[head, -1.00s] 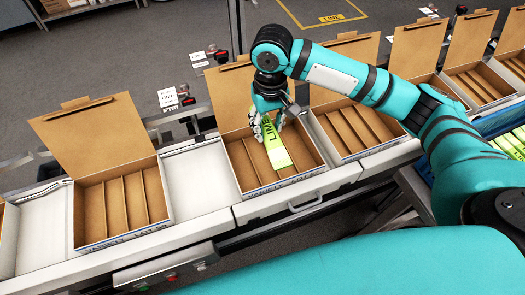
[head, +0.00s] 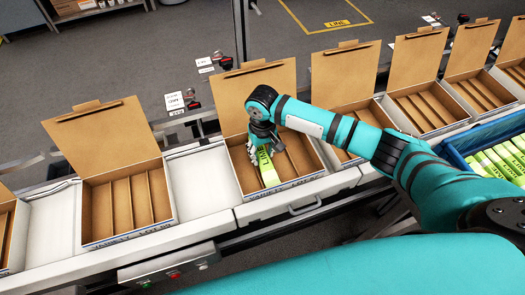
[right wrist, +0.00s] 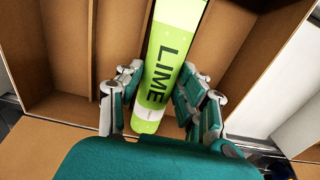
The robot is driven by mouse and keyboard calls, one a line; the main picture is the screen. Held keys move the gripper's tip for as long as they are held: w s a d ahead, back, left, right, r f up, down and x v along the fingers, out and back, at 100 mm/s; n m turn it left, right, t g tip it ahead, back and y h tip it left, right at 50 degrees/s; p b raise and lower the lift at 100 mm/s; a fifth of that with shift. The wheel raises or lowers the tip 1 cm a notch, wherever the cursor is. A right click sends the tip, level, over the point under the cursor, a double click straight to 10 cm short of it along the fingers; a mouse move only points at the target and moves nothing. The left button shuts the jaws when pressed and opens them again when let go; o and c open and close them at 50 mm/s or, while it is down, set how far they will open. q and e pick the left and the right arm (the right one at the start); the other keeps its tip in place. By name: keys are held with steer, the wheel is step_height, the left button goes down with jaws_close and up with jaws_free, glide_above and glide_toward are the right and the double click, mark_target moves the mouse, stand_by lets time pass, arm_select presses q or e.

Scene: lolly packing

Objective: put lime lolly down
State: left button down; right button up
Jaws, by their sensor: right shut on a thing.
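The lime lolly (head: 268,172) is a long bright green-yellow pack with dark LIME lettering. It is low inside an open cardboard box (head: 300,184) with dividers, in line with the compartments. My right gripper (head: 261,153) reaches into this box and is shut on the lolly near its far end. In the right wrist view the lolly (right wrist: 168,50) runs between the fingers of the right gripper (right wrist: 157,100), with brown dividers on both sides. I cannot tell whether it touches the box floor. My left gripper is not in view.
Open empty boxes stand along the conveyor on the left (head: 130,205) and right (head: 345,110), lids up at the back. A white gap (head: 200,185) lies left of the box. A blue crate (head: 455,158) of green lolly packs is at the right.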

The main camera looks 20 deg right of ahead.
mark_target(262, 154)
steer(key=shift+f, duration=0.5)
steer(key=o, duration=1.2)
arm_select(q)
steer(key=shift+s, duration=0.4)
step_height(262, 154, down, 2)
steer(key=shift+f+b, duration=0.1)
steer(key=shift+b, duration=0.9)
arm_select(e)
step_height(262, 154, up, 13)
